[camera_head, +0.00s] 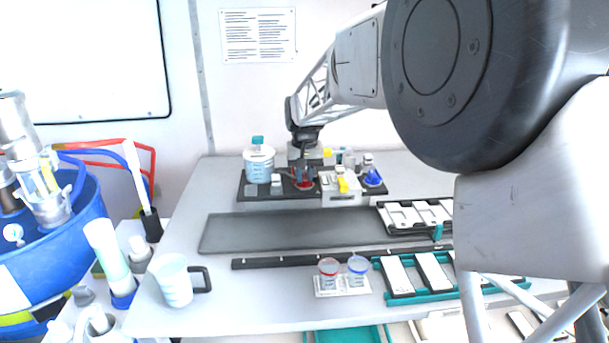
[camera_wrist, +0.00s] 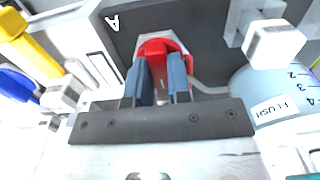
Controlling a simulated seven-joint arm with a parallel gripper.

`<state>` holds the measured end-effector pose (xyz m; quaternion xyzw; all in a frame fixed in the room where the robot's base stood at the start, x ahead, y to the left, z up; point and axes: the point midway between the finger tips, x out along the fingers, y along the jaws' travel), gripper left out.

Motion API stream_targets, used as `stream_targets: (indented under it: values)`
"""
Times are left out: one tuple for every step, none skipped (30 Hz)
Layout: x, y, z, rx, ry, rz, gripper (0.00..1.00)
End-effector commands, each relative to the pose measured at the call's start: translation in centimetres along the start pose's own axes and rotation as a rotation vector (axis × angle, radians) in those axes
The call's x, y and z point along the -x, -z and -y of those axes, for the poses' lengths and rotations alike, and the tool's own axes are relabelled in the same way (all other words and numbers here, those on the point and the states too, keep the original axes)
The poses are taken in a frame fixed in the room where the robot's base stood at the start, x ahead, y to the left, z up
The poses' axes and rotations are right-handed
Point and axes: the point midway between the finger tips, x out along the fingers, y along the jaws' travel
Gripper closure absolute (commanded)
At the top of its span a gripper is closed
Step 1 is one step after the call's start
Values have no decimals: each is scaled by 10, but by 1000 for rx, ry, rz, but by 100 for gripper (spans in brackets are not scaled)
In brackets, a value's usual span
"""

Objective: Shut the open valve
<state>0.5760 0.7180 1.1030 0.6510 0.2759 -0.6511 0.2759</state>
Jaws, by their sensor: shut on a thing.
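My gripper (camera_wrist: 160,72) is shut on a red valve handle (camera_wrist: 155,47); its two blue-grey fingers stand on either side of the red part. The red handle (camera_head: 305,185) also shows in the head view, under my gripper (camera_head: 303,174), on the dark plate (camera_head: 250,197) at the back of the table. The letter "A" is printed on the plate by it. A yellow handle (camera_wrist: 30,45) and a blue one (camera_wrist: 17,84) lie to the left in the wrist view. My fingers hide part of the red handle, and I cannot tell its setting.
A container labelled "FLUSH" (camera_wrist: 272,110) and a white block (camera_wrist: 274,42) are right of my gripper in the wrist view. In the head view, a long grey mat (camera_head: 290,232), two cups (camera_head: 328,273) and a jug (camera_head: 173,280) lie nearer. The mat is clear.

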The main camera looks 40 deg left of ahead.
Motion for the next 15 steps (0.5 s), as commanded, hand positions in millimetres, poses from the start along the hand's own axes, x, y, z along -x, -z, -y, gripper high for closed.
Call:
stream_targets:
  values:
    - [0, 0, 0, 1, 0, 1, 100]
    - [0, 0, 0, 1, 0, 1, 100]
    - [0, 0, 0, 1, 0, 1, 100]
    - [0, 0, 0, 1, 0, 1, 100]
    - [0, 0, 0, 0, 0, 1, 100]
    - [0, 0, 0, 0, 0, 1, 100]
    - [0, 0, 0, 0, 0, 1, 100]
    - [0, 0, 0, 0, 0, 1, 79]
    - [0, 0, 0, 0, 0, 1, 72]
    - [0, 0, 0, 0, 0, 1, 68]
    - [0, 0, 0, 0, 0, 0, 63]
    - [0, 0, 0, 0, 0, 0, 57]
    - [0, 0, 0, 0, 0, 0, 56]
    - [0, 0, 0, 0, 0, 0, 56]
    - [0, 0, 0, -1, 0, 0, 56]
